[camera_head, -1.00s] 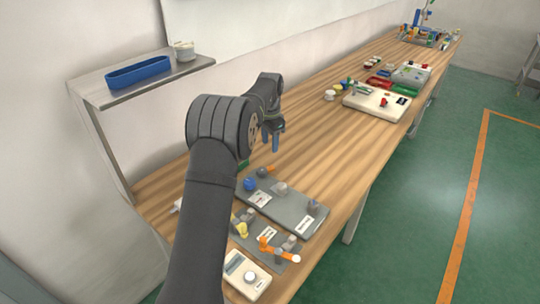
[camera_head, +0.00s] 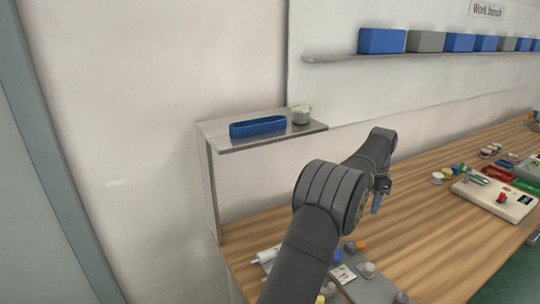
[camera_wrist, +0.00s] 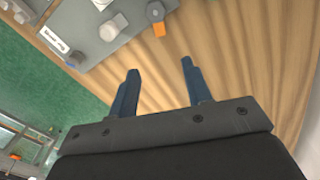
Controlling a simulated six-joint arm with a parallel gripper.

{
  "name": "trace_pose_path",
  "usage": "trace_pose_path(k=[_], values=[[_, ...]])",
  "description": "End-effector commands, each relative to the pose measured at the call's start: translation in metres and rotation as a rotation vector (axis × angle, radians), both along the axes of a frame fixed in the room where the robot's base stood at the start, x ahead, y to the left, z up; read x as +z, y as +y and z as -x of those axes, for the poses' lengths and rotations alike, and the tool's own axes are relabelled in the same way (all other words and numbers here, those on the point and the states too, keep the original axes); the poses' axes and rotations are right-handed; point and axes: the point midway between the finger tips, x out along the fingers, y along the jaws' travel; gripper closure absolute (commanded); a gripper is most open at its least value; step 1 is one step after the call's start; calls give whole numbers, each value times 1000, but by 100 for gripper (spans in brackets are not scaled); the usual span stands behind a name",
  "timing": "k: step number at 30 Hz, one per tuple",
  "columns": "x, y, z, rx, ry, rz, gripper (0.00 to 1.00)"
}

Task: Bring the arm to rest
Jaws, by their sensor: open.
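My gripper (camera_wrist: 158,82) shows in the wrist view with its two blue fingers apart and nothing between them. Bare wooden bench top (camera_wrist: 225,60) lies beyond the fingers. In the head view my gripper (camera_head: 376,203) hangs fingers-down above the bench (camera_head: 430,245), apart from the things around it. My dark grey arm rises from the bottom of the head view and bends toward the back of the bench. It hides part of the grey board below.
A grey board (camera_head: 372,291) with knobs and an orange piece stands near my arm. A raised shelf (camera_head: 265,137) holds a blue tray (camera_head: 257,126) and a round container (camera_head: 301,115). A white panel device (camera_head: 495,200) stands at right. The mid-bench is clear.

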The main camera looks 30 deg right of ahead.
Motion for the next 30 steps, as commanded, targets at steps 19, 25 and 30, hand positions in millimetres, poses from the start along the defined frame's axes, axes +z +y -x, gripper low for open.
trace_pose_path(k=[19,25,30], values=[[-125,0,1,-1,2,-4,55],[-153,0,1,-1,1,-3,55],[-164,0,1,-1,1,-3,55]])
